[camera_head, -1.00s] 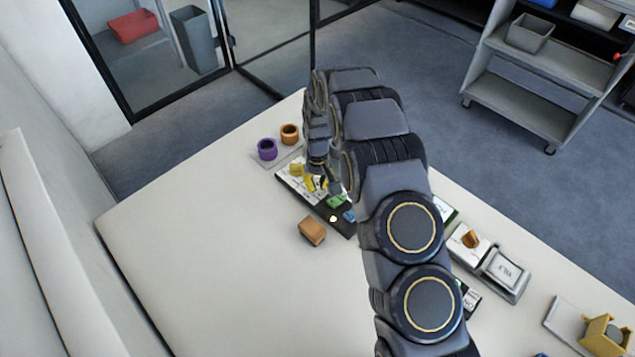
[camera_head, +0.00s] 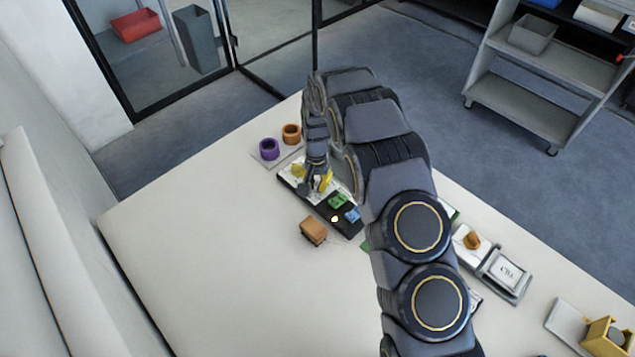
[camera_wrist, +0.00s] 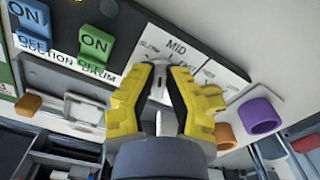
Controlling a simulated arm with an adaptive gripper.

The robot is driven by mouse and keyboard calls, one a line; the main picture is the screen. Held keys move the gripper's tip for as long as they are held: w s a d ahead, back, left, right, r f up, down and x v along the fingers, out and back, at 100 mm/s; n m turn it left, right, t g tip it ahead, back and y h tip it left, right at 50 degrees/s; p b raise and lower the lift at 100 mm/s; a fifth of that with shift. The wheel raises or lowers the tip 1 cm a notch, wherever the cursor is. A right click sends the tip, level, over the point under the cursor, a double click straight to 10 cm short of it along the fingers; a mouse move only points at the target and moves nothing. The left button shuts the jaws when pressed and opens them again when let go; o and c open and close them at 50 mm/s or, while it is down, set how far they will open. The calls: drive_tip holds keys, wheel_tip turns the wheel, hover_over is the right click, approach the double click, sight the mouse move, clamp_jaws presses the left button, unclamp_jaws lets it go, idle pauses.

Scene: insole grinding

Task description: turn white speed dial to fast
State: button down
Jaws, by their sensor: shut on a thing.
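The white speed dial (camera_wrist: 159,88) sits on a white panel (camera_wrist: 215,68) marked SLOW, MID and FAST in the wrist view. My gripper (camera_wrist: 160,78) has its yellow fingers on either side of the dial and is shut on it. The fingers hide much of the dial, so I cannot tell exactly which mark it points to. In the head view my gripper (camera_head: 314,177) is down at the panel's far part, and the dial is hidden there.
A green ON/OFF switch (camera_wrist: 95,45) and a blue one (camera_wrist: 30,25) stand beside the panel. A purple ring (camera_head: 269,149) and an orange ring (camera_head: 291,134) lie just beyond it. A brown block (camera_head: 313,231) lies in front. The table's left side is clear.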

drive_tip(key=m, duration=0.4)
drive_tip(key=shift+a+f+m, duration=0.15)
drive_tip(key=shift+m, duration=0.15)
drive_tip(key=m, duration=0.3)
drive_tip(key=shift+w+a+m, duration=0.1)
drive_tip(key=shift+w+m, duration=0.05)
drive_tip(key=shift+m, duration=0.25)
drive_tip(key=m, duration=0.4)
drive_tip(key=shift+w+a, duration=0.1)
drive_tip(key=shift+w, duration=0.1)
drive_tip(key=shift+w+m, duration=0.2)
drive_tip(key=shift+m, duration=1.9)
drive_tip(key=c, duration=1.1)
unclamp_jaws()
drive_tip(key=shift+o, duration=0.3)
